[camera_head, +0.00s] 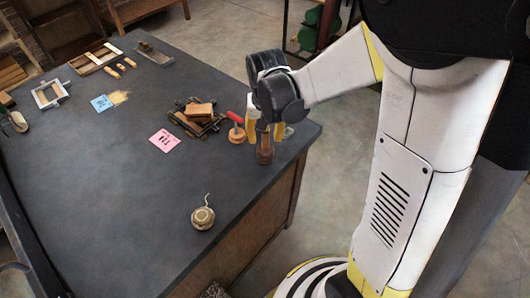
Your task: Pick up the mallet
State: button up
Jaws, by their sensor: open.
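A brown wooden tool (265,154), which looks like the mallet, stands upright near the right edge of the dark tabletop. My gripper (265,132) points down right above it, with its yellow fingers apart. The fingers appear to sit on either side of the tool's upper part. The gripper hides the top of the tool, and I cannot tell whether either finger touches it.
A red-handled tool with a round base (237,131) stands just left of my gripper. Further left is a pile of dark frames with a wooden block (199,111). A pink card (165,141) and a round twine ball (203,217) lie on the table (110,210). The front middle is mostly clear.

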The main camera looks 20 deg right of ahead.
notch_tip(320, 180, down, 3)
jog(key=shift+w+r, duration=0.15)
jog(key=shift+r, duration=0.05)
jog(key=shift+r, duration=0.1)
grip_shut()
jog(key=shift+r, duration=0.15)
